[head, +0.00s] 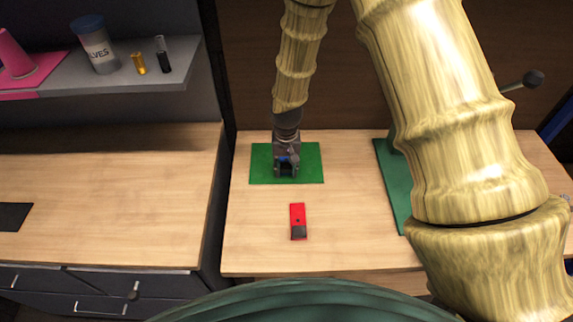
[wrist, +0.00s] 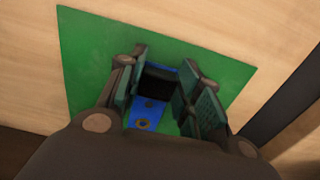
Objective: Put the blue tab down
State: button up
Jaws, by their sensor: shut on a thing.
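The blue tab (wrist: 147,112) is between the fingers of my gripper (wrist: 162,92) in the wrist view. It has a black end and a small hole. My gripper is shut on it, over a green mat (wrist: 220,72). In the head view my gripper (head: 287,170) points down over the green mat (head: 310,160), with only a bit of blue showing between its fingers. I cannot tell whether the tab touches the mat.
A red tab (head: 298,215) with a dark end lies in front of the mat on the wooden table (head: 345,230). A green base (head: 393,185) with a lever (head: 525,82) stands at the right. A shelf (head: 150,80) at the left holds a jar (head: 95,45).

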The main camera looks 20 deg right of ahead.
jog(key=shift+f, duration=0.15)
jog(key=o, duration=1.1)
jog(key=shift+r, duration=0.25)
jog(key=shift+r+b, duration=1.75)
jog(key=shift+r, duration=4.2)
